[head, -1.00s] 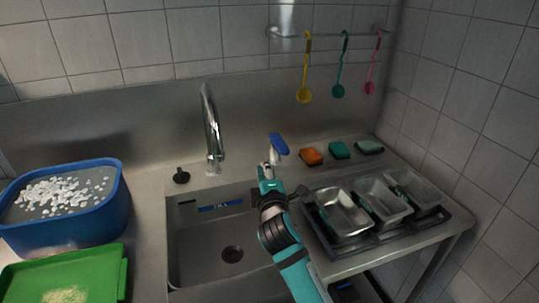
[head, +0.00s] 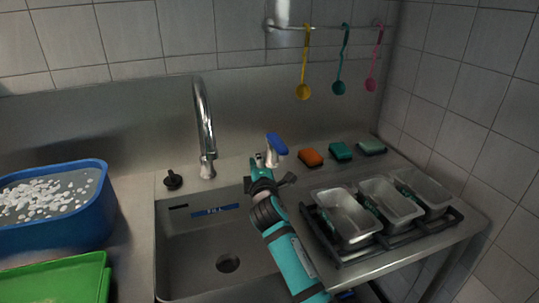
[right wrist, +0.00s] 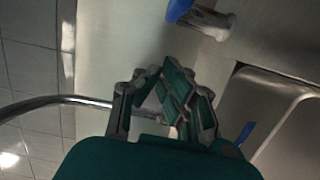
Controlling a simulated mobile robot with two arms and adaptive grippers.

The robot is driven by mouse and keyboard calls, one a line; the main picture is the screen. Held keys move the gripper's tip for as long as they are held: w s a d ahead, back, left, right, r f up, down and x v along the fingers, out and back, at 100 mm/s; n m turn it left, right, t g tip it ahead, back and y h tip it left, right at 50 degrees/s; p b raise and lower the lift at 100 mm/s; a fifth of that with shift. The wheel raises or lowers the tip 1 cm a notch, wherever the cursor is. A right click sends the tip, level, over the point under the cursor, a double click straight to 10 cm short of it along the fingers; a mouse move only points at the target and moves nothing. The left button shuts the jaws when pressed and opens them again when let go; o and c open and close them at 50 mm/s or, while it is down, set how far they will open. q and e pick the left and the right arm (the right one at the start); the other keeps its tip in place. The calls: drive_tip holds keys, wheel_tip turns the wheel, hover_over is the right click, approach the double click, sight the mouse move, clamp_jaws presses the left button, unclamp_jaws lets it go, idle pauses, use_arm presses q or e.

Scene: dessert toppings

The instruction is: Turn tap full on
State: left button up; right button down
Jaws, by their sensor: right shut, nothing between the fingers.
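The tap's blue lever (head: 277,143) stands on a short pale metal base on the sink ledge, to the right of the tall chrome spout (head: 204,120). My right gripper (head: 259,163) is shut and empty, just left of the lever and a little lower in the head view. In the right wrist view, the shut fingers (right wrist: 176,85) show apart from the blue lever (right wrist: 178,9), which is partly cut off at the top edge. No water shows at the spout. My left gripper is not in view.
The sink basin (head: 185,250) lies below the spout, with a black knob (head: 172,180) at its back left. Metal trays in a rack (head: 340,260) stand close to the right of my arm. Sponges (head: 311,157) lie behind them. A blue tub (head: 95,215) is at left.

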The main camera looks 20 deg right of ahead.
sight(278, 144)
drive_tip(key=w+d, duration=0.2)
drive_tip(key=d, duration=0.1)
drive_tip(key=w+d+p, duration=0.1)
drive_tip(key=shift+d+f, duration=0.1)
drive_tip(key=shift+d, duration=0.1)
drive_tip(key=shift+d, duration=0.1)
